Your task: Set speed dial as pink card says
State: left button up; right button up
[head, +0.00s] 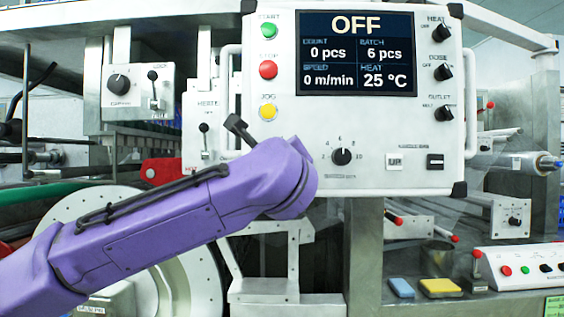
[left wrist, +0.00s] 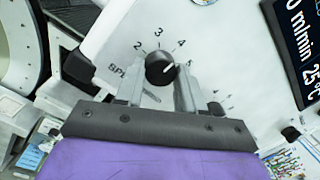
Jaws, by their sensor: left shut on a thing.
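The speed dial (left wrist: 158,66) is a black round knob on the white panel, with numbers 2 to 5 readable around it in the left wrist view. Its white mark points up and right, seemingly between 4 and 5. My left gripper (left wrist: 160,88) is shut on the dial, one finger on each side. In the head view my purple left arm hides the dial and most of this gripper. The control panel's screen (head: 356,53) reads OFF, with speed 0 m/min. I see no pink card in these views. My right gripper is out of view.
A second black dial (head: 342,156) with its own scale sits right of my arm, above the panel's lower edge. Green, red and yellow buttons (head: 268,70) run up beside the screen. Blue (head: 401,287) and yellow (head: 440,287) blocks lie below at right.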

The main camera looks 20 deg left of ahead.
pick_arm(q)
jog(key=o, duration=1)
jog(key=shift+o, duration=0.2)
jog(key=shift+s, duration=0.1)
jog(key=b+v, duration=0.3)
jog(key=v, duration=0.7)
jog(key=shift+s, duration=0.15)
jog(key=shift+d+f, duration=0.1)
